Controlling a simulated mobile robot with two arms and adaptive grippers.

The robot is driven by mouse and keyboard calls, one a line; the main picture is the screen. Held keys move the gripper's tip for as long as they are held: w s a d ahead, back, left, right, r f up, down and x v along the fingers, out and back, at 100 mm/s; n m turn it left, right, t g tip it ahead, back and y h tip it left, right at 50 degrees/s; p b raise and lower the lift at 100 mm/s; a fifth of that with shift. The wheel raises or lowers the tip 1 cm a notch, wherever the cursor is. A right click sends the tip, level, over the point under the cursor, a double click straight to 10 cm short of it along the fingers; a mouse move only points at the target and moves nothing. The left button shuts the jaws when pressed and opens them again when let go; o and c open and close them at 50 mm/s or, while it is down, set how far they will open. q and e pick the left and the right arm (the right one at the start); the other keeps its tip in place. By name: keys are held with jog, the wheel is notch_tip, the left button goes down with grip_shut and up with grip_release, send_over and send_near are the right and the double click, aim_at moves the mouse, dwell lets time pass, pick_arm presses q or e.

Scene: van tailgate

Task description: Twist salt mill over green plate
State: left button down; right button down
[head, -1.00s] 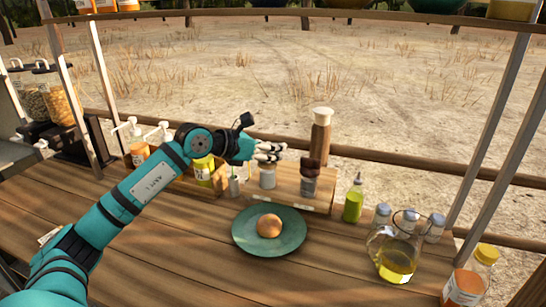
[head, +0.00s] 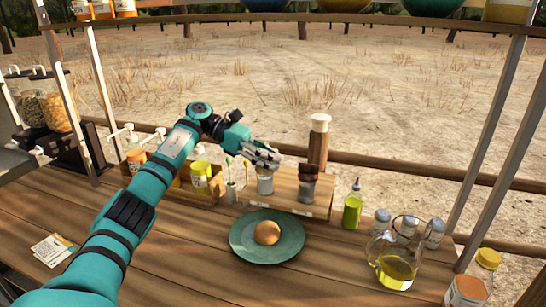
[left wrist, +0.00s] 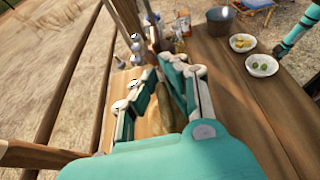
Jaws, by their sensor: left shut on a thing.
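The green plate (head: 241,252) lies flat on the wooden counter with a round peach-coloured fruit (head: 267,232) on it. Behind it, on a low wooden stand (head: 285,199), is a small mill with a pale grey body (head: 265,185), which I take for the salt mill. My left gripper (head: 267,163) is shut on the top of this mill, and its fingers hide that top. The mill looks upright; I cannot tell whether it touches the stand. In the left wrist view my left gripper's fingers (left wrist: 158,100) show with a brownish shape between them. My right gripper is not in view.
A dark-topped mill (head: 308,186) stands close to the right of the held mill, and a tall wooden mill (head: 318,145) behind. A green bottle (head: 352,208) and a glass oil jug (head: 396,262) stand further right. The counter left of the plate is mostly clear.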

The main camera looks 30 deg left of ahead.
pick_arm(q)
jog(key=shift+s+m+g, duration=0.15)
jog(key=shift+m+g, duration=0.85)
jog(key=shift+g, duration=0.1)
jog(key=shift+f, duration=0.15)
jog(key=c, duration=1.4)
grip_release()
jog(key=shift+s+a, duration=0.1)
jog(key=shift+o, duration=0.2)
jog(key=shift+r, duration=5.05)
